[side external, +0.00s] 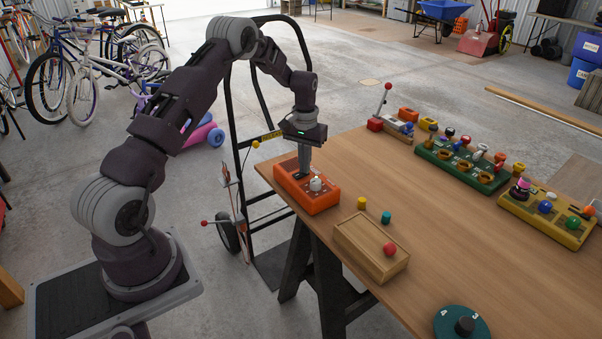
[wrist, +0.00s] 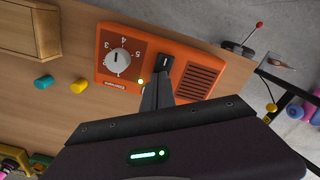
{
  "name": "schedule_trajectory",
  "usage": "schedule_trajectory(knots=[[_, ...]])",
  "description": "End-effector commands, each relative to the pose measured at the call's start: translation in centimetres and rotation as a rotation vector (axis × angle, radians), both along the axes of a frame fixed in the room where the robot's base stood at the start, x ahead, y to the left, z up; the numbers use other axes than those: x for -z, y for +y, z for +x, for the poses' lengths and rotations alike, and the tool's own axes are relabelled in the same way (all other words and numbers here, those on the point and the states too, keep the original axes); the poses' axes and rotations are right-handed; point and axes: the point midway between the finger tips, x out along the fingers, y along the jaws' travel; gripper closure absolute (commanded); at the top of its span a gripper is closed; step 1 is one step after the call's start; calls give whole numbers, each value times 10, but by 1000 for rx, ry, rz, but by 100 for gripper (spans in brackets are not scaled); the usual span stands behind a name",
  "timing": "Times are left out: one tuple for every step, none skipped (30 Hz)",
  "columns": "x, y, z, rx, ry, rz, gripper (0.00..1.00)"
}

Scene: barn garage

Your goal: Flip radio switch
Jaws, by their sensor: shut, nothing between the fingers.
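The orange radio (side external: 318,198) lies on the near left corner of the wooden table. In the wrist view the radio (wrist: 190,48) shows a white round dial (wrist: 117,62), a speaker grille, a black switch (wrist: 165,66) and a small lit yellow light. My gripper (side external: 304,172) points down over the radio and is shut and empty. In the wrist view its fingertips (wrist: 160,78) are right at the black switch. I cannot tell whether they touch it. The fingers hide part of the radio's edge.
A wooden box (side external: 372,250) with a red knob, a yellow cylinder (side external: 362,203) and a teal cylinder (side external: 386,217) sit close to the radio. A green toy board (side external: 490,181) and a yellow one (side external: 528,215) stand farther right. A hand truck (side external: 235,130) stands beside the table.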

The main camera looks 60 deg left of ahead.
Motion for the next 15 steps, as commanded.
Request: schedule_trajectory(knots=[[1, 0, -1, 0, 2, -1, 100], [2, 0, -1, 0, 2, 0, 100], [2, 0, -1, 0, 2, 0, 100], [2, 0, -1, 0, 2, 0, 100], [1, 0, -1, 0, 2, 0, 100], [-1, 0, 0, 0, 1, 0, 100], [-3, 0, 0, 0, 1, 1, 100], [-6, 0, 0, 0, 1, 1, 100], [-11, 0, 0, 0, 0, 1, 100], [-14, 0, 0, 0, 0, 1, 100], [-17, 0, 0, 0, 0, 1, 100], [-22, 0, 0, 0, 0, 1, 100], [-25, 0, 0, 0, 0, 1, 100], [-28, 0, 0, 0, 0, 1, 100], [-32, 0, 0, 0, 0, 1, 100]])
